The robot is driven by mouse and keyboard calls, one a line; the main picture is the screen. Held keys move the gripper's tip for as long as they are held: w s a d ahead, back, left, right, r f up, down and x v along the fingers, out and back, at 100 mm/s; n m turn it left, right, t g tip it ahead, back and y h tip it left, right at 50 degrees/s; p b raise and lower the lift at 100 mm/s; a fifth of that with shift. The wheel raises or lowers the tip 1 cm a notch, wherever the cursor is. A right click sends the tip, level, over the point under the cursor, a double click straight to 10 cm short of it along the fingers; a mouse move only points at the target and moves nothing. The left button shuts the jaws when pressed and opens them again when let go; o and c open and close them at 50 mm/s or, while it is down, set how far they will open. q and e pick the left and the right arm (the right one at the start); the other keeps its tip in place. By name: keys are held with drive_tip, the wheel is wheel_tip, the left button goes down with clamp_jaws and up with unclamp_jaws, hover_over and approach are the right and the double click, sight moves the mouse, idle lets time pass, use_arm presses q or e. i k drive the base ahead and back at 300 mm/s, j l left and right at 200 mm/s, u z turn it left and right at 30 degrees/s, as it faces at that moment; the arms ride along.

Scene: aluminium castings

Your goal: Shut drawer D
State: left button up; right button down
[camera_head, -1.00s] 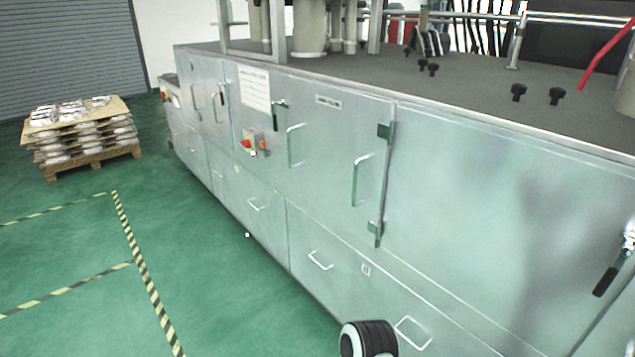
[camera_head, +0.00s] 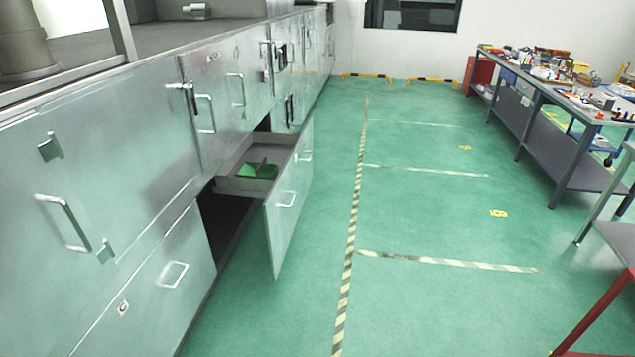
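One drawer (camera_head: 290,212) stands pulled out from the long metal cabinet, left of the middle of the head view. Its front panel is well clear of the cabinet face and has two pale handles. A green object (camera_head: 262,171) lies inside it. I cannot read a letter on this drawer, so I cannot tell from the picture whether it is D. A dark opening shows in the cabinet beside and below it. Neither of my grippers is in view.
The metal cabinet (camera_head: 130,140) runs along the left, with a closed drawer (camera_head: 155,290) in the near lower row. A workbench (camera_head: 530,115) with many small items stands at the right. Green floor with striped tape (camera_head: 354,225) is free between them.

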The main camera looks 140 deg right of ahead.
sight(284, 197)
drive_tip(key=z, duration=4.65)
drive_tip(key=i+l+u, duration=0.2)
drive_tip(key=i, duration=0.5)
drive_tip(key=j, duration=0.1)
